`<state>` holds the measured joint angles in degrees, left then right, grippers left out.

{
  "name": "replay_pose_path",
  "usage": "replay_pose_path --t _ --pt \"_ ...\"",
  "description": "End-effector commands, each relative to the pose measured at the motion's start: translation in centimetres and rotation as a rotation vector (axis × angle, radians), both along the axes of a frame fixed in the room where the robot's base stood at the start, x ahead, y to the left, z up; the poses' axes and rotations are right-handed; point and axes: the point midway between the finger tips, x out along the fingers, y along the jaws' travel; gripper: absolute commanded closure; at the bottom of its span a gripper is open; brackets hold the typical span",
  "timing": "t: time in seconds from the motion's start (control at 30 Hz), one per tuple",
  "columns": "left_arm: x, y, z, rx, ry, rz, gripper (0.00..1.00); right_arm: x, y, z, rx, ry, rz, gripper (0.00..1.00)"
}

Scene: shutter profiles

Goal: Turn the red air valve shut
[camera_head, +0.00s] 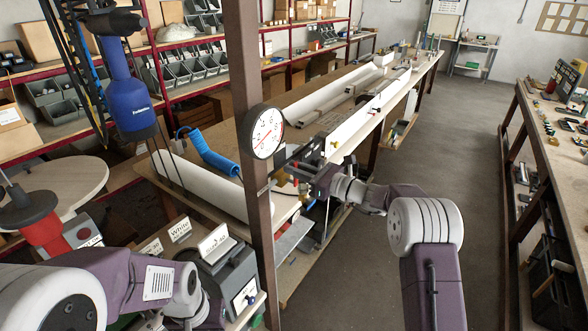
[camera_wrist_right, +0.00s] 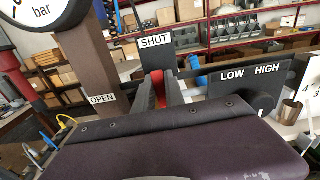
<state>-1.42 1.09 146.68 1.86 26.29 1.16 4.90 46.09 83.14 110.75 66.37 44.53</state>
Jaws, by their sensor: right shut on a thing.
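The red air valve (camera_wrist_right: 159,88) shows as a narrow red strip between the fingers of my right gripper (camera_wrist_right: 160,82) in the right wrist view. The gripper is shut on it, and the fingers hide most of the handle. A SHUT sign (camera_wrist_right: 156,41) stands just behind the fingertips. An OPEN label (camera_wrist_right: 102,99) is on the brown post to the left. In the head view my right gripper reaches in beside the post, partly lost among bench parts. My left arm shows at the lower left, but its fingers are not visible.
A round pressure gauge (camera_head: 267,131) is fixed on the brown post (camera_head: 247,70), close to my right gripper. A dark LOW HIGH plate (camera_wrist_right: 250,76) stands to the right in the wrist view. A long bench holds white profiles (camera_head: 375,105). The grey floor (camera_head: 455,150) at the right is clear.

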Motion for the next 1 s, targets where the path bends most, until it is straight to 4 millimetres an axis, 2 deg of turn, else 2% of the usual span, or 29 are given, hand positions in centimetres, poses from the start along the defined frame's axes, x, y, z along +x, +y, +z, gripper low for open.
replay_pose_path --t 0.67,0.7,0.73,0.77,1.0 --pt "0.00 0.00 0.29 0.000 0.000 0.000 0.64 0.29 -0.22 0.39 0.034 0.035 -0.002 1.00" --pt "0.00 0.00 0.29 0.000 0.000 0.000 0.64 0.29 -0.22 0.40 0.035 0.034 -0.002 0.74" --pt "0.00 0.00 0.29 0.000 0.000 0.000 0.64 0.28 -0.22 0.38 0.034 0.035 -0.002 0.66" --pt "0.00 0.00 0.29 0.000 0.000 0.000 0.64 0.28 -0.22 0.36 0.034 0.035 -0.002 0.64" --pt "0.00 0.00 0.27 0.000 0.000 0.000 0.64 0.26 -0.21 0.20 0.031 0.036 -0.002 0.64"
